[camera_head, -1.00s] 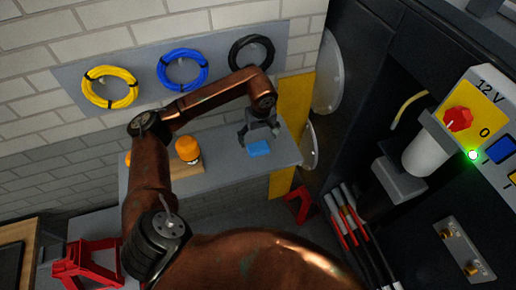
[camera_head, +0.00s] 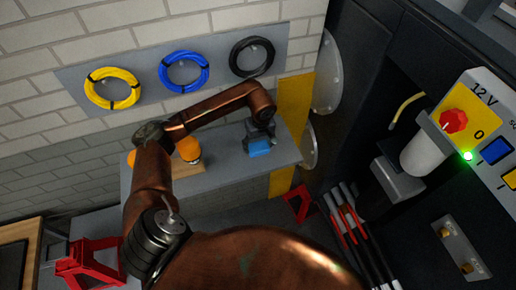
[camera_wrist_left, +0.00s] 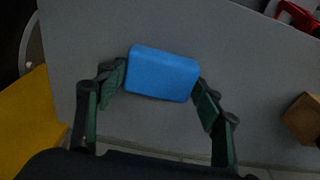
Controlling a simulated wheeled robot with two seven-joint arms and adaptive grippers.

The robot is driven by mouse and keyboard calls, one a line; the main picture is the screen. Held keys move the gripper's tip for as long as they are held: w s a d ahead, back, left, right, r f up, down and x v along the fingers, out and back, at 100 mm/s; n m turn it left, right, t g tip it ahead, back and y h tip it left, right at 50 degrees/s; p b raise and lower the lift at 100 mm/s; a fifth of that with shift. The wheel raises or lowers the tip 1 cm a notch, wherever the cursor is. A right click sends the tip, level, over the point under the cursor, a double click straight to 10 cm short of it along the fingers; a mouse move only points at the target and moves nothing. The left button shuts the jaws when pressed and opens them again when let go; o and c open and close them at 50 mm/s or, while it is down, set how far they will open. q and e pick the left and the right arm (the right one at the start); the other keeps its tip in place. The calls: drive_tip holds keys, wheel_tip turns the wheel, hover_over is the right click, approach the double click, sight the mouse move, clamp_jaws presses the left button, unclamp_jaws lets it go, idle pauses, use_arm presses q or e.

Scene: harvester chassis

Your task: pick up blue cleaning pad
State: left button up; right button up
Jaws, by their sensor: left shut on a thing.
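The blue cleaning pad (camera_head: 259,147) is a small blue block over the grey shelf (camera_head: 228,176), near its right end. My left gripper (camera_head: 260,138) comes at it from above and is shut on it. In the left wrist view the pad (camera_wrist_left: 163,74) sits between the two green-padded fingers of the left gripper (camera_wrist_left: 160,85), one at each end. I cannot tell whether the pad rests on the shelf or is just clear of it. My right gripper is not in view.
An orange-topped object (camera_head: 189,149) stands on a wooden block (camera_head: 186,170) left of the pad. Yellow (camera_head: 112,88), blue (camera_head: 183,72) and black (camera_head: 251,57) cable coils hang behind. A yellow panel (camera_head: 294,101) and dark machine stand at right.

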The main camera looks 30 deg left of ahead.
sight(258, 147)
use_arm(q)
drive_tip(key=c, duration=0.5)
drive_tip(key=shift+a+r, duration=0.1)
drive_tip(key=shift+r, duration=0.4)
drive_tip(key=r, duration=0.1)
drive_tip(key=r+b, duration=0.1)
drive_tip(key=shift+s+d+r, duration=0.15)
drive_tip(key=shift+d+r, duration=0.05)
drive_tip(key=shift+r, duration=0.15)
drive_tip(key=s+d+r+b, duration=0.1)
drive_tip(key=s+d+r, duration=0.1)
drive_tip(key=s+r, duration=0.1)
drive_tip(key=s+d+r+b, duration=0.1)
drive_tip(key=s+d+r, duration=0.2)
drive_tip(key=s, duration=0.1)
drive_tip(key=s+d+r, duration=0.2)
drive_tip(key=s+r, duration=0.1)
drive_tip(key=s, duration=0.1)
drive_tip(key=shift+s+d+r+b, duration=0.1)
drive_tip(key=shift+d+r+b, duration=0.05)
drive_tip(key=shift+d+b, duration=0.2)
